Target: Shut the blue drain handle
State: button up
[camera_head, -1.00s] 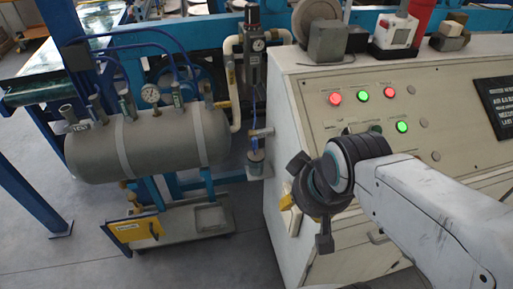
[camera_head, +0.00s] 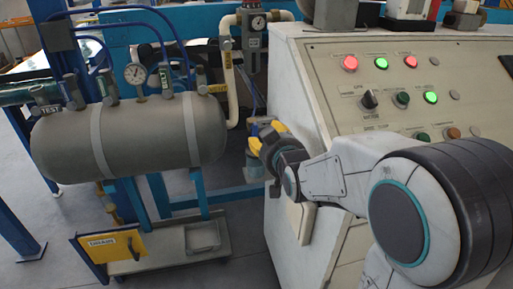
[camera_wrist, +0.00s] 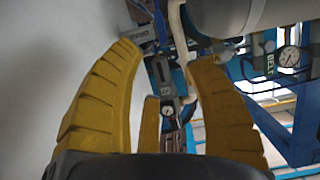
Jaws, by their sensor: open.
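My gripper (camera_head: 266,135) is open with nothing between its yellow fingers, beside the control cabinet's left side, right of the tank. In the wrist view its fingers (camera_wrist: 165,58) spread apart, with the regulator and pipes behind the gap. A yellow tag (camera_head: 116,245), whose lettering seems to read DRAIN, is at the lower left below the tank. A blue bar (camera_head: 88,257) runs along the tag's left edge; I cannot tell if it is the drain handle. My gripper is well to the right of it and higher in the picture.
The grey tank (camera_head: 145,138) carries a gauge (camera_head: 134,73) and several labelled valves with blue hoses. The regulator (camera_head: 254,40) and cream pipe stand behind my gripper. A metal tray (camera_head: 203,237) sits low under the tank. The control cabinet (camera_head: 318,85) has lit buttons. Floor at lower left is clear.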

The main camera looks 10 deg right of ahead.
aim_at(257, 131)
jog(key=shift+w+f+t+b, duration=0.55)
jog(key=shift+w+f+b, duration=0.25)
jog(key=shift+w+b, duration=0.75)
jog(key=shift+w+f+t+b, duration=0.6)
jog(key=shift+w+f+b, duration=0.25)
jog(key=shift+w+b, duration=0.75)
jog(key=shift+w+f+t+b, duration=0.55)
jog(key=shift+w+f+b, duration=0.25)
jog(key=shift+w+b, duration=0.75)
jog(key=shift+w+r, duration=0.15)
jog(key=shift+w, duration=1.15)
grip_shut()
